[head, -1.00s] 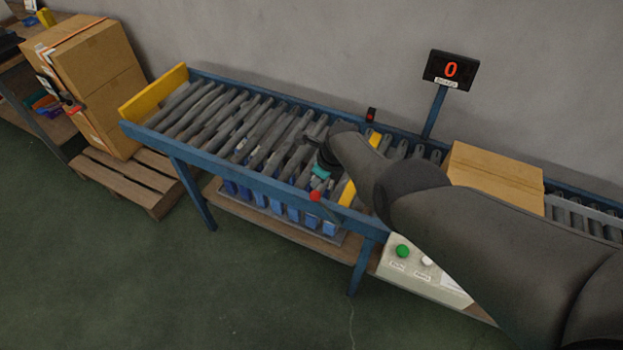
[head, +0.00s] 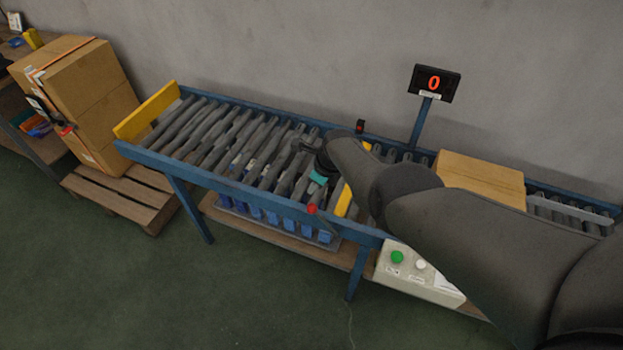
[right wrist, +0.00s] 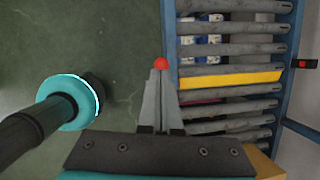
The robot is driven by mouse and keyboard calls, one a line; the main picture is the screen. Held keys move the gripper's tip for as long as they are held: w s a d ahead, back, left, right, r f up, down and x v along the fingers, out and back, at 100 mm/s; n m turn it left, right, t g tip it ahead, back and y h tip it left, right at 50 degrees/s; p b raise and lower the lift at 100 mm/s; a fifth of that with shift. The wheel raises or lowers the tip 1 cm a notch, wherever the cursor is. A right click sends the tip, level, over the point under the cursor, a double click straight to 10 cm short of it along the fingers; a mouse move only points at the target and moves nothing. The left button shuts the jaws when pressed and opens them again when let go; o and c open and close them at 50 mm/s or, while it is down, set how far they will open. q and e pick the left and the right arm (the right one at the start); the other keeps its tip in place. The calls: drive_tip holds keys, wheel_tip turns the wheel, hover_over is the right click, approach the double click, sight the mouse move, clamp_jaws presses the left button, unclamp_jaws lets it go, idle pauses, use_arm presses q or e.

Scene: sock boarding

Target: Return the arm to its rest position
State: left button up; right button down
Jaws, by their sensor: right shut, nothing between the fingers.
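My right arm comes in from the right over the conveyor (head: 225,177). My right gripper (head: 314,193) has a teal band and hangs near the conveyor's front rail, with its fingers hard to make out in the head view. In the right wrist view its fingers (right wrist: 158,98) are together, with nothing between them. A small red knob (head: 311,208) on the near rail shows at their tips in the wrist view (right wrist: 160,63); I cannot tell whether they touch. A black and teal part (right wrist: 65,105), seemingly my left arm, is at the wrist view's left. Its fingers are hidden.
A cardboard box (head: 480,181) sits on the conveyor's right part. Stacked boxes (head: 85,90) stand on a pallet (head: 125,195). The green floor in front is clear.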

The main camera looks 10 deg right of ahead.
drive_tip(key=s+d+f+n+g+h+b, duration=0.1)
drive_tip(key=s+d+f+n+b, duration=0.35)
drive_tip(key=s+f, duration=0.75)
drive_tip(key=s+d+f+n+h+b, duration=0.1)
drive_tip(key=s+f+n+b, duration=0.6)
drive_tip(key=f, duration=0.8)
drive_tip(key=s+f+n+b, duration=0.2)
drive_tip(key=s+f+n, duration=0.3)
drive_tip(key=s, duration=0.5)
drive_tip(key=s+f+n+b, duration=0.3)
drive_tip(key=s+f+n, duration=0.3)
drive_tip(key=s, duration=0.5)
drive_tip(key=s+f+n+g+b, duration=0.1)
drive_tip(key=s+f+n, duration=0.4)
drive_tip(key=s, duration=0.5)
drive_tip(key=shift+s+d+f+n+b, duration=0.25)
drive_tip(key=shift+s+f+n+b, duration=0.1)
drive_tip(key=shift+n+b, duration=0.5)
